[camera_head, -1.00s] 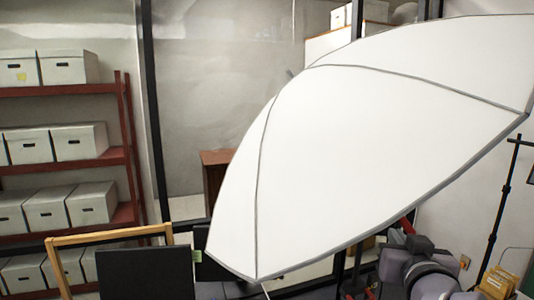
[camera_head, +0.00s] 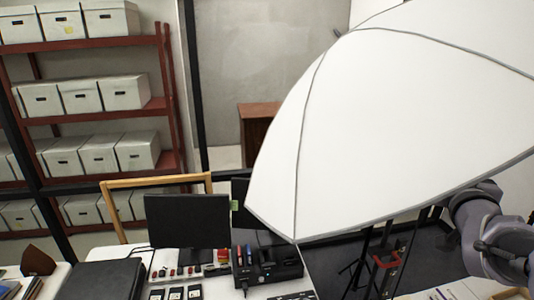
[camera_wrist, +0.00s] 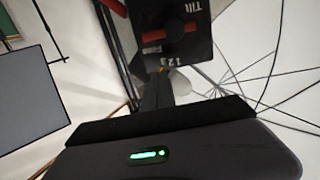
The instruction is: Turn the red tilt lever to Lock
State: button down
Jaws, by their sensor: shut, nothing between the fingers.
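The red tilt lever (camera_wrist: 190,27) shows at the top of the wrist view, on a black panel (camera_wrist: 180,47) marked "Tilt", with smaller lettering and numerals below that are hard to read. The panel's top is cut off by the frame edge. My gripper (camera_wrist: 157,78) is shut and empty; its dark fingers point up toward the panel, just below the numerals. I see no contact with the lever. In the head view, my arm is at the right edge, and I cannot make out the lever or my gripper's fingertips.
A large white umbrella (camera_head: 420,110) fills the right of the head view and hides much behind it. A desk with a black monitor (camera_head: 188,222) and a black device (camera_head: 268,268) stands below. Red shelves (camera_head: 90,46) of white boxes (camera_head: 110,20) are at left.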

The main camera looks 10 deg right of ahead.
jog(key=w+f, duration=0.1)
jog(key=w+d+f+b, duration=0.1)
jog(key=w+f, duration=0.1)
jog(key=f, duration=0.1)
jog(key=shift+w+d+b, duration=0.3)
